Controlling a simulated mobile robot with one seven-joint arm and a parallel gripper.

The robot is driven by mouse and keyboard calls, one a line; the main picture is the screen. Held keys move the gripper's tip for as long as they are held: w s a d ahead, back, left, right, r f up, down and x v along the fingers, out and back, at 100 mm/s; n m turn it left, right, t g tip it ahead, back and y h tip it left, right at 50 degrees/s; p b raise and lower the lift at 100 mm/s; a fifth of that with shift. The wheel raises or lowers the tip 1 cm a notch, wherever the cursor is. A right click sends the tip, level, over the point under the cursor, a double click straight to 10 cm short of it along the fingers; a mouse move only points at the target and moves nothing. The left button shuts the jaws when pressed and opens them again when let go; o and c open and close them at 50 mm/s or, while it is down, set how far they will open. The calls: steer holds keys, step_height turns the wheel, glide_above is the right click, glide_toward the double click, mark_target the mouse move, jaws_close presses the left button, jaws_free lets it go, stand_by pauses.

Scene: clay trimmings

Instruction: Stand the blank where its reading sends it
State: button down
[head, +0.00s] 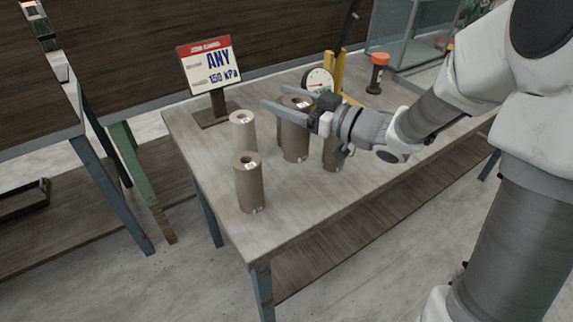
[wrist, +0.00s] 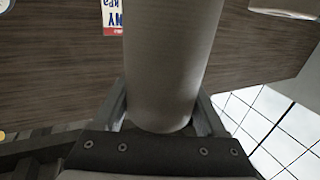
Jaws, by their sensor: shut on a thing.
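My gripper (head: 292,112) is shut on a grey-brown cylindrical blank (head: 294,143). The blank is upright, has a hole in its top and bears a small white label. In the wrist view the blank (wrist: 165,60) fills the middle, with a finger on each side. I cannot tell whether its base touches the table. A pressure gauge (head: 318,81) with a white dial stands just behind the gripper; its reading is too small to make out. A sign (head: 210,66) on a stand reads "ANY" and "150 kPa"; its red heading is illegible.
A paler cylinder (head: 242,132) and a brown cylinder (head: 249,187) stand to the left on the table (head: 300,205). Another cylinder (head: 332,154) stands close right, partly hidden by my gripper. An orange-capped bottle (head: 376,76) stands behind. The front middle of the table is clear.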

mark_target(286, 136)
step_height(286, 136, down, 9)
steer(key=shift+b, duration=1.25)
steer(key=shift+f, duration=0.1)
steer(key=shift+f, duration=0.1)
jaws_free()
steer(key=shift+s+d+r, duration=0.1)
steer(key=shift+d+r, duration=0.05)
steer(key=shift+r, duration=0.1)
steer(key=p+v, duration=0.1)
steer(key=v, duration=1)
steer(key=shift+s+d, duration=0.25)
steer(key=shift+d, duration=0.05)
